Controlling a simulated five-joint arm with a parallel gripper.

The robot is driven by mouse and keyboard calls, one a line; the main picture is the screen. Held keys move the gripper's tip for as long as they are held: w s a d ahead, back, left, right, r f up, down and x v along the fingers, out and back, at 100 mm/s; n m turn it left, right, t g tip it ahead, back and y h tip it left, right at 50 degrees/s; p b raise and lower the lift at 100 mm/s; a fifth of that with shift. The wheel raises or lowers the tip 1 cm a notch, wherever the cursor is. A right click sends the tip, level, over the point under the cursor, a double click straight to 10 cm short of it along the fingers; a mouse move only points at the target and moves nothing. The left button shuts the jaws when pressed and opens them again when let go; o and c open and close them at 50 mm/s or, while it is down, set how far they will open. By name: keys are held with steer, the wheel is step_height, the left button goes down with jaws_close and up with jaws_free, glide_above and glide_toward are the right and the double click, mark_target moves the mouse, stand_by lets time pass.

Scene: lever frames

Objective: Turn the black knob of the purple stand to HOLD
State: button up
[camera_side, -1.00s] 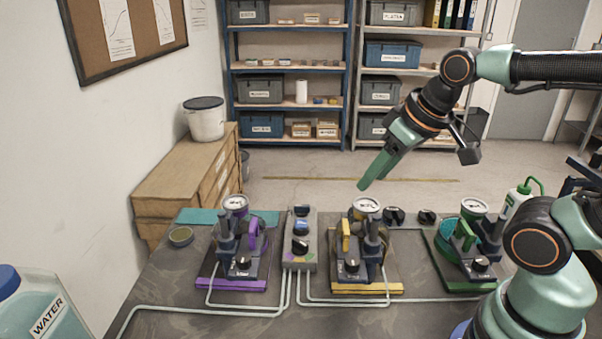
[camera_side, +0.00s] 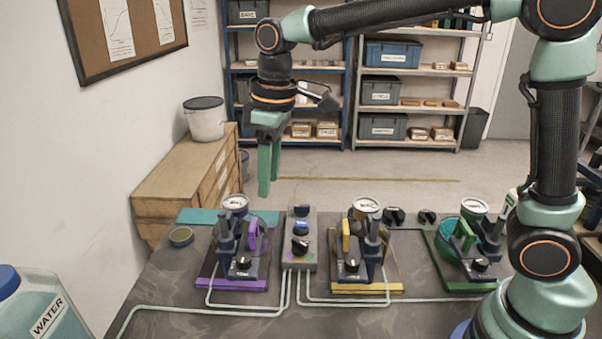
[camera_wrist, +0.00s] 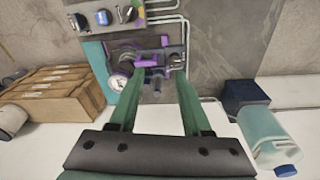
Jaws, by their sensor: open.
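The purple stand (camera_side: 232,284) is at the left of the bench in the side view, with a purple lever (camera_side: 254,236), a round gauge (camera_side: 235,204) and a black knob (camera_side: 241,264) at its front. The knob's pointer setting and any HOLD mark are too small to read. My gripper (camera_side: 269,190) points down, open and empty, in the air above and behind the purple stand. In the wrist view, the two green fingers of my gripper (camera_wrist: 155,95) are apart, and the purple stand (camera_wrist: 150,62) lies beyond and between their tips, its knob unclear.
The yellow stand (camera_side: 368,288) and the green stand (camera_side: 466,286) are further right. Pale pipes (camera_side: 190,309) run along the bench front. A water container (camera_side: 45,305) is at front left.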

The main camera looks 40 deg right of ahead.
steer(key=n+g, duration=0.1)
steer(key=n, duration=0.1)
glide_above(244, 257)
step_height(244, 257, down, 3)
step_height(244, 257, down, 13)
steer(key=shift+r, duration=0.2)
jaws_close()
